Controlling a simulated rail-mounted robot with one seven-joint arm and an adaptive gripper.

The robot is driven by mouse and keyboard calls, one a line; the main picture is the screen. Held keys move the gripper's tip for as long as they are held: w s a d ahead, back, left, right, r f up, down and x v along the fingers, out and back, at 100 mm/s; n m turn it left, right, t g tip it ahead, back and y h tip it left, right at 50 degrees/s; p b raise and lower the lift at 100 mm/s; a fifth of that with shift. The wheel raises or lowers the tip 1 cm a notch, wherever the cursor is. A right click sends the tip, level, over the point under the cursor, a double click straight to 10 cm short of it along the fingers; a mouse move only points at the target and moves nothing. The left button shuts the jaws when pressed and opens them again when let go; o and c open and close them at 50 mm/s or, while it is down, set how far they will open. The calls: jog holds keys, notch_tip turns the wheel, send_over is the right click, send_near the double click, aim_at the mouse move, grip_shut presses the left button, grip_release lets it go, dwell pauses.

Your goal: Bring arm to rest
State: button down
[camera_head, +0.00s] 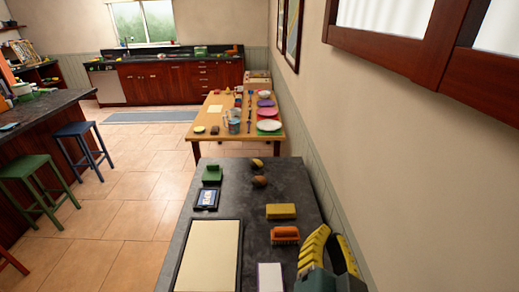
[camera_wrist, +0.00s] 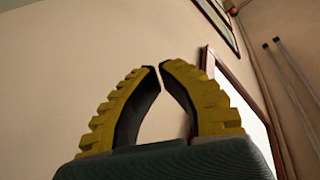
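My gripper (camera_head: 329,232) is at the bottom right of the head view, above the right edge of the dark countertop (camera_head: 185,232) and beside the wall. Its two yellow ribbed fingers also show in the wrist view (camera_wrist: 158,66), arched toward each other with the tips almost meeting. Nothing is held between them. The wrist view faces the bare wall and ceiling, with a framed panel at the right. The rest of my arm is mostly out of view.
An orange-handled brush (camera_head: 285,235) and a yellow sponge (camera_head: 281,211) lie left of my gripper. A cream board (camera_head: 208,258) and a white card (camera_head: 270,277) lie nearer. Open floor (camera_head: 130,190) lies left.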

jog(key=s+a+r+n+t+y, duration=0.2)
jog(key=s+r+n+t, duration=0.15)
jog(key=r, duration=0.25)
jog(key=s+a+r+n+t+y, duration=0.1)
jog(key=s+a+r+n+t, duration=0.15)
jog(key=r+n, duration=0.3)
notch_tip(320, 180, up, 27)
jog(key=p, duration=2.6)
jog(key=shift+w+d+m, duration=0.2)
jog(key=shift+m, duration=0.1)
jog(key=shift+r, duration=0.1)
dwell(2.2)
